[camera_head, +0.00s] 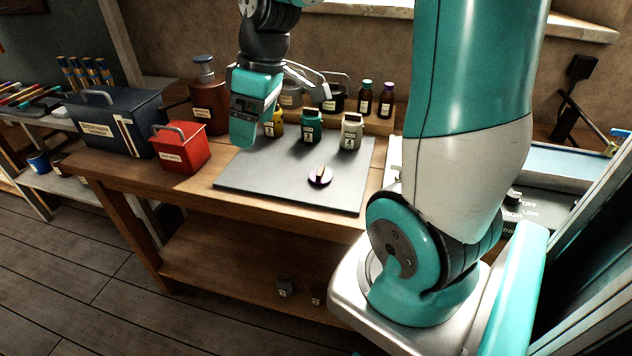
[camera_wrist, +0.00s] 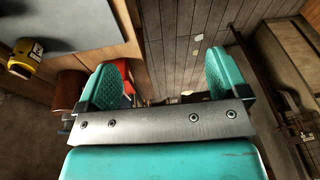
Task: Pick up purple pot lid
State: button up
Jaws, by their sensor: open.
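A small round purple lid (camera_head: 320,180) with a lighter, upright handle lies on the grey mat (camera_head: 245,176) on the wooden table, near the mat's front right part. My gripper (camera_head: 243,130) hangs above the back left part of the mat, to the left of and behind the lid, apart from it. In the wrist view my gripper (camera_wrist: 160,85) has its two teal fingers spread wide with nothing between them. The lid does not show in the wrist view.
A yellow jar (camera_head: 276,124), a teal jar (camera_head: 311,127) and a cream jar (camera_head: 351,132) stand along the mat's back. A red box (camera_head: 180,150) and a dark blue box (camera_head: 112,128) stand left. The mat around the lid is clear.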

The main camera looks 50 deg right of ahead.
jog(key=d+f+h+b, duration=0.1)
jog(key=d+f, duration=0.3)
jog(key=d, duration=0.9)
jog(key=m, duration=0.1)
send_near(321, 170)
jog(key=shift+h, duration=0.3)
jog(key=f, duration=0.2)
jog(key=a+f, duration=0.1)
jog(key=f, duration=0.1)
jog(key=shift+w+f, duration=0.1)
jog(key=shift+w, duration=0.3)
jog(key=shift+w+f+p, duration=0.2)
jog(key=shift+f+p, duration=0.25)
jog(key=shift+f, duration=1)
jog(key=shift+w+f+p, duration=0.25)
jog(key=shift+f+p, duration=0.15)
jog(key=shift+f, duration=1.05)
jog(key=shift+c, duration=0.4)
jog(key=c, duration=0.9)
